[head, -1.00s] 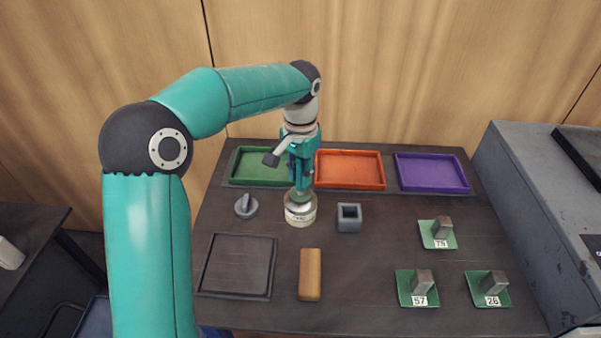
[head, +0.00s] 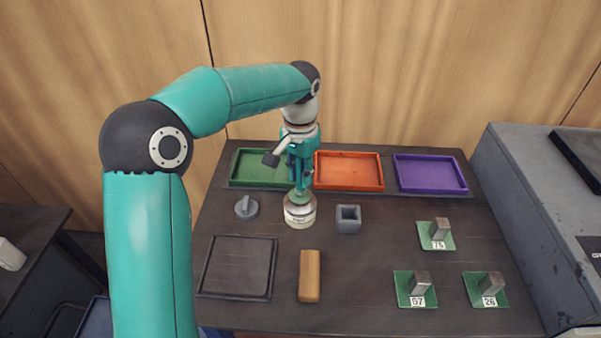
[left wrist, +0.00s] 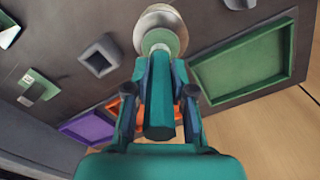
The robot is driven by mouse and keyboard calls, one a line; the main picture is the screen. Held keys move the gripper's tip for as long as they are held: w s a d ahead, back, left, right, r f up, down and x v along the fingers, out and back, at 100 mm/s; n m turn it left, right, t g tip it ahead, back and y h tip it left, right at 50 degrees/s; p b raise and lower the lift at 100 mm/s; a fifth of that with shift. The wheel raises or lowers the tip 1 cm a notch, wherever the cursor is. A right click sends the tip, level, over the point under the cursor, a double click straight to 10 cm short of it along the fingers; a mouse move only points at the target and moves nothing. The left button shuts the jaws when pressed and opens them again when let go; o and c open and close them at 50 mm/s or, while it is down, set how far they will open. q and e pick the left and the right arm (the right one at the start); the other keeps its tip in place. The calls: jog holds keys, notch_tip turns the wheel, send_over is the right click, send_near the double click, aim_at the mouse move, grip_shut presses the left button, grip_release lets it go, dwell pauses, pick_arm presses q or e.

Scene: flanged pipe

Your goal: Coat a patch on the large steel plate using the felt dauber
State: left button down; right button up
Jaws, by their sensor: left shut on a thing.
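My left gripper (head: 301,178) points down over a pale round tin (head: 300,216) and is shut on the green handle of the dauber. In the left wrist view the handle (left wrist: 160,112) sits between the fingers and the tin (left wrist: 178,38) lies just beyond it. The dauber's lower end is at the tin's mouth; I cannot tell how deep it sits, and its felt is hidden. A dark, flat square plate with a thin rim (head: 237,267) lies at the left front of the table; it looks like the large steel plate. My right gripper is not in view.
Green (head: 250,168), orange (head: 349,170) and purple (head: 430,173) trays line the back. A grey knob (head: 246,207), grey hollow block (head: 348,219) and tan bar (head: 309,276) lie around the tin. Numbered green pads with metal blocks (head: 416,290) stand right. The centre right is clear.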

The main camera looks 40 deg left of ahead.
pick_arm(q)
jog(key=shift+r+p, duration=2.45)
jog(key=shift+r, duration=0.65)
jog(key=shift+f, duration=0.1)
